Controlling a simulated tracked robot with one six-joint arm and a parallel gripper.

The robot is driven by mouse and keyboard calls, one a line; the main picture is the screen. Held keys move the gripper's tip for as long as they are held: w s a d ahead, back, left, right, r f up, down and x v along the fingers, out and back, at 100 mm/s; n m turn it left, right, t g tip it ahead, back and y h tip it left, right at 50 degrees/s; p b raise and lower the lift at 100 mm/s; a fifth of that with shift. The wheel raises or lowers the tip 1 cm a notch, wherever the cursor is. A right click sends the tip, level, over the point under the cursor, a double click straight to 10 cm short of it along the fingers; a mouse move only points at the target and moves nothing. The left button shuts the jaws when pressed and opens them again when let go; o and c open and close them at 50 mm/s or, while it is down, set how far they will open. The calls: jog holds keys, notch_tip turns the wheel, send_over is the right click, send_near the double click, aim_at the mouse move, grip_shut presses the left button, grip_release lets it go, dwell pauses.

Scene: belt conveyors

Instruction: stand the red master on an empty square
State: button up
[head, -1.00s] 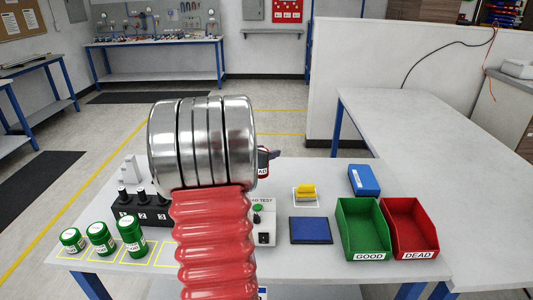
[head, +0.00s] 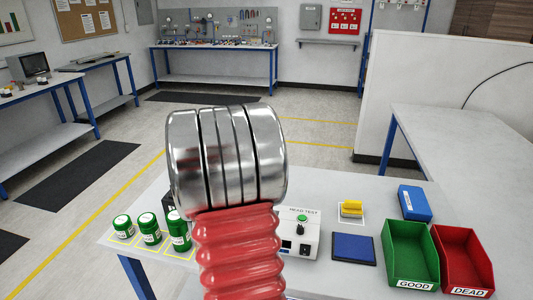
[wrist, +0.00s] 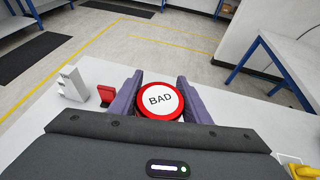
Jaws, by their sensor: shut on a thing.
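The red master (wrist: 159,100), with a white top reading BAD, is between the two purple-grey fingers of my gripper (wrist: 157,98) in the wrist view. The fingers press on its left and right sides. In the head view my red and silver arm hides the gripper and the master. Several green masters, among them a left one (head: 122,226), a middle one (head: 149,229) and a right one (head: 178,232), stand on yellow-outlined squares at the table's left front. My arm covers the area right of them, so I cannot see an empty square there.
The HEAD TEST box (head: 298,232), blue pad (head: 353,247), yellow item (head: 351,208), blue box (head: 414,203), green GOOD bin (head: 409,252) and red DEAD bin (head: 462,258) are on the right. A white stepped block (wrist: 73,84) and red piece (wrist: 106,95) are left of the gripper.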

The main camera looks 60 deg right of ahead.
jog(key=w+a+n+t+y, duration=0.3)
jog(key=w+a+n, duration=0.1)
jog(key=w+a, duration=0.8)
jog(key=w+a+n+t+y, duration=0.35)
jog(key=w+a, duration=0.55)
jog(key=a, duration=0.6)
jog(key=s+a+f+n, duration=0.1)
jog(key=a+f, duration=0.3)
jog(key=a, duration=0.6)
jog(key=s+a+f+y, duration=0.1)
jog(key=s+a+f, duration=0.2)
jog(key=a, duration=0.8)
jog(key=s+a+f+n+t+y, duration=0.1)
jog(key=s+a+f, duration=0.2)
jog(key=a, duration=0.8)
notch_tip(320, 180, down, 2)
jog(key=shift+f+n, duration=0.1)
jog(key=shift+n, duration=0.25)
jog(key=shift+s, duration=0.2)
